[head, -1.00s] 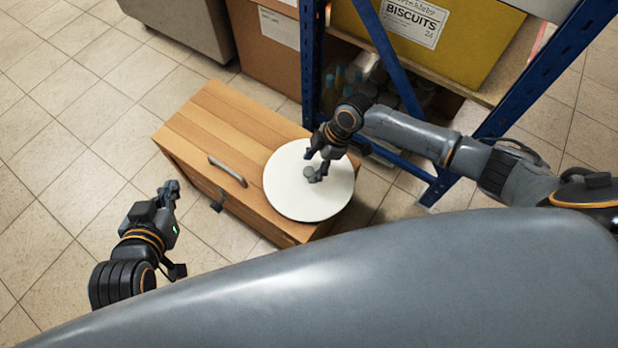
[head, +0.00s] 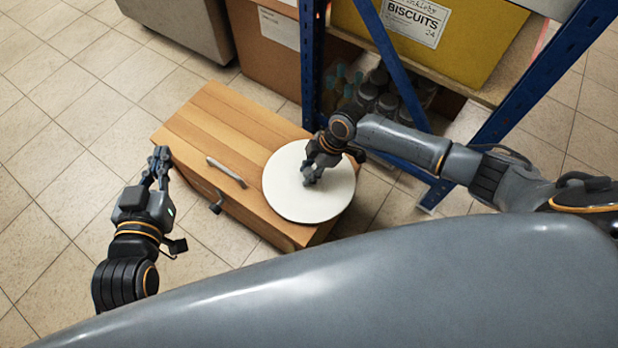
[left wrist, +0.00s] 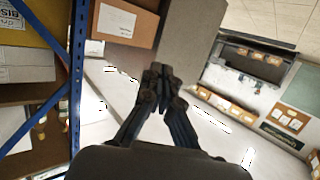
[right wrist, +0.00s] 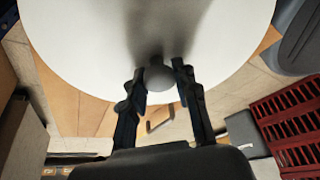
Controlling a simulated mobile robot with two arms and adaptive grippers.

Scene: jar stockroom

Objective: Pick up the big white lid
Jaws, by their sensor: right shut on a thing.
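The big white lid (head: 290,199) is a flat round disc at the right end of the wooden cabinet's top (head: 215,125), overhanging its edge. A small grey knob (right wrist: 158,77) stands at its middle. My right gripper (head: 312,175) is shut on this knob. In the right wrist view its two fingers (right wrist: 160,82) stand on either side of the knob, and the pale lid fills the upper part. I cannot tell whether the lid touches the cabinet. My left gripper (head: 160,160) is empty, left of the cabinet. Its fingertips (left wrist: 160,72) meet in the left wrist view.
The wooden cabinet has a grey bar handle (head: 226,172). Behind it stands a blue-framed shelf (head: 404,75) with a yellow biscuits box (head: 470,40) and dark jars below. A brown box (head: 262,60) stands at the back. Tiled floor (head: 60,130) is free at the left.

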